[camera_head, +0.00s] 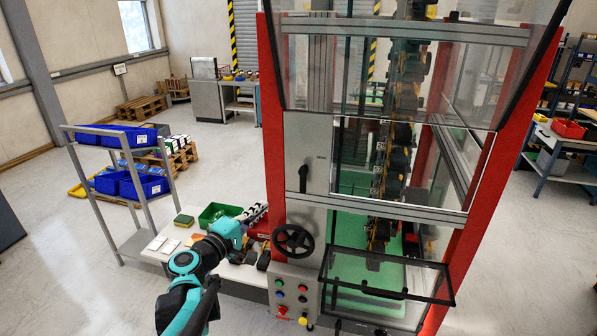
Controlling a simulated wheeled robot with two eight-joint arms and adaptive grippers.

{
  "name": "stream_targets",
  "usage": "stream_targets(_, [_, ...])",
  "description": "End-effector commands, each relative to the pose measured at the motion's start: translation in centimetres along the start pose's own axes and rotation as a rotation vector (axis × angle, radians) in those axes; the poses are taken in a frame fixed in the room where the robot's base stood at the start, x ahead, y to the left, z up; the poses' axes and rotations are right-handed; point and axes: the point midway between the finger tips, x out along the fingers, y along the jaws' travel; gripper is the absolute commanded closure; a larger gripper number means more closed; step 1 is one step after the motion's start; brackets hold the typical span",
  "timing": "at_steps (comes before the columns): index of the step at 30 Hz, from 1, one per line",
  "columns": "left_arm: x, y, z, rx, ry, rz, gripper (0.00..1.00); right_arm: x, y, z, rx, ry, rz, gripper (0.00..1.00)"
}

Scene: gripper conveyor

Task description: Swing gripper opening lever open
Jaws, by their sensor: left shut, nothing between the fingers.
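A black lever (303,178) hangs roughly upright on the grey metal panel of the red-framed machine, above a black handwheel (293,241). I take it for the gripper opening lever, though it bears no readable label. My left arm, teal and black, comes in from the lower left. My left gripper (262,258) is small and dark in this view, to the left of the handwheel and below the lever, apart from the lever. It is shut with nothing in it. My right gripper is not in view.
A control box with coloured buttons (291,291) sits below the handwheel. A glass flap (385,275) juts out at the machine's lower front. A low bench with a green bin (219,213) lies behind my arm. A rack with blue bins (118,135) stands at left.

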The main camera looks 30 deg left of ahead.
Motion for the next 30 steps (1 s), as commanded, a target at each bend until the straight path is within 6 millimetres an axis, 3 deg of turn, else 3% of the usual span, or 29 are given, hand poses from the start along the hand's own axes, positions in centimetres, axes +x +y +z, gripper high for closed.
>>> stream_targets(4, [-0.2,1.1,-1.2,-0.025,0.021,0.025,1.00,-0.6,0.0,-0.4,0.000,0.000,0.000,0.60])
stream_targets(17, [0.3,1.0,-1.2,-0.026,0.020,0.026,1.00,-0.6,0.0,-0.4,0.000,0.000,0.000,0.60])
stream_targets(23, [3.5,1.2,-1.2,-0.026,0.017,0.026,1.00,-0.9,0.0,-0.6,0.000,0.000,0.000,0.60])
stream_targets(30, [8.7,1.4,-1.3,-0.026,0.018,0.026,1.00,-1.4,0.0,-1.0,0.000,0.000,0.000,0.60])
